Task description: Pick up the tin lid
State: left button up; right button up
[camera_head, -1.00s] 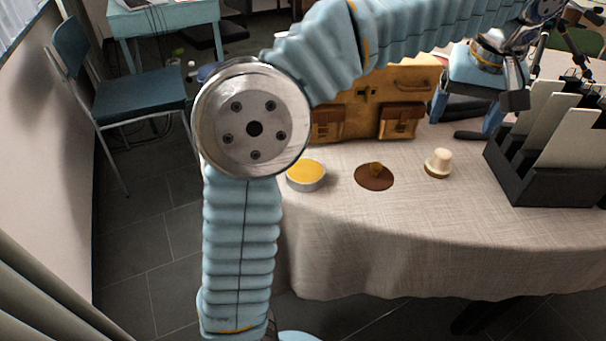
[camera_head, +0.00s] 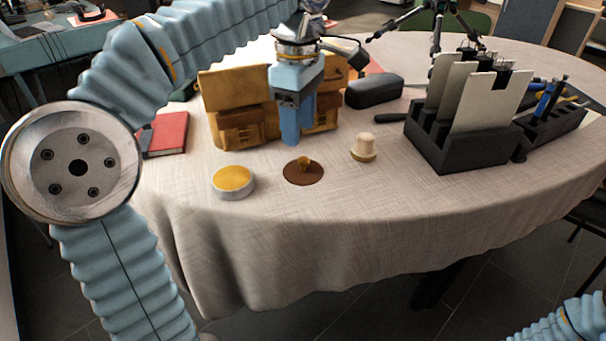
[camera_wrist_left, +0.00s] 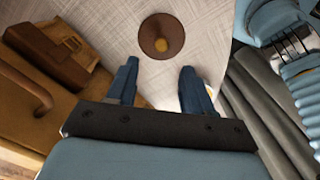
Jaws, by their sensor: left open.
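The tin lid looks to be the brown disc (camera_head: 303,175) with a small amber knob, lying flat on the cloth. It also shows in the left wrist view at the top middle (camera_wrist_left: 151,36). A round tin (camera_head: 233,190) with a yellow top stands to its left. My left gripper (camera_head: 293,138) points down above the table, in front of the tan bag and behind the disc in the head view. Its two fingers (camera_wrist_left: 158,85) are apart and empty, with the disc beyond their tips. My right gripper is out of view.
The tan leather bag (camera_head: 222,92) stands close behind the gripper. A cream knobbed piece (camera_head: 364,150) stands right of the disc. A black rack (camera_head: 450,156) with pale panels is farther right. A red book (camera_head: 170,133) lies left. Cloth (camera_head: 330,215) in front is clear.

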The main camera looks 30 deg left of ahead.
aim_at(303, 159)
pick_arm(q)
jog(key=f, duration=0.2)
jog(key=f+b, duration=0.1)
jog(key=f, duration=0.1)
jog(key=d+f, duration=0.1)
jog(key=f, duration=0.1)
jog(key=shift+f, duration=0.25)
grip_shut()
